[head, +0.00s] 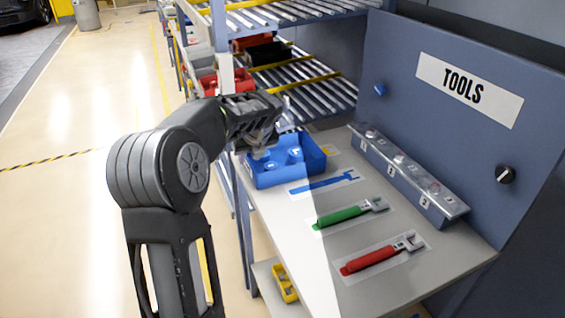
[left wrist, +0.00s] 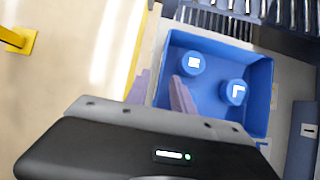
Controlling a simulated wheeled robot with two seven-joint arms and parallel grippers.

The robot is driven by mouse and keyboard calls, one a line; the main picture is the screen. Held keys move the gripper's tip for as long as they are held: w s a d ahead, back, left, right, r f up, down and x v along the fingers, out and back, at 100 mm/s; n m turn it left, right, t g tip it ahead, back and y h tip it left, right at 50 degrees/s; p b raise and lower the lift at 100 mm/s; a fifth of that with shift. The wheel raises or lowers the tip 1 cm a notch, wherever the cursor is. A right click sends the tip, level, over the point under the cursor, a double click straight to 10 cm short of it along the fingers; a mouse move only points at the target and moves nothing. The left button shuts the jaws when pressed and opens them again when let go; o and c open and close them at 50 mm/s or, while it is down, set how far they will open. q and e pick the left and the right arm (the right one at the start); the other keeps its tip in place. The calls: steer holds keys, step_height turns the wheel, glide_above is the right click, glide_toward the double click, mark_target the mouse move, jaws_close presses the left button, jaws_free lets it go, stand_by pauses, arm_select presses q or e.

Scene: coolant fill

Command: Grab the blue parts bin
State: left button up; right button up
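The blue parts bin (head: 302,172) stands at the back left of the grey workbench (head: 372,208), with blue round parts inside. It also fills the upper middle of the left wrist view (left wrist: 264,95), where two round blue parts with white marks show in it. My left gripper (head: 262,150) is over the bin's left side in the head view. In the left wrist view its two fingers (left wrist: 160,92) are apart, with the bin's near left wall around and beyond them. Whether they touch the wall I cannot tell. My right gripper is in neither view.
A green wrench (head: 345,213) and a red wrench (head: 380,255) lie on the bench, beside a blue wrench outline (head: 322,183). A metal button strip (head: 405,178) runs along the blue tool panel (head: 450,125). Roller racks (head: 310,80) with red bins stand behind. Open floor lies left.

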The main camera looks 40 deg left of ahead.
mark_target(249, 173)
arm_select(q)
steer(key=x, duration=0.5)
steer(key=shift+w+f+p, duration=0.1)
steer(key=shift+f+p, duration=0.05)
steer(key=shift+p, duration=0.25)
steer(key=shift+c, duration=0.2)
jaws_close()
stand_by(1.2)
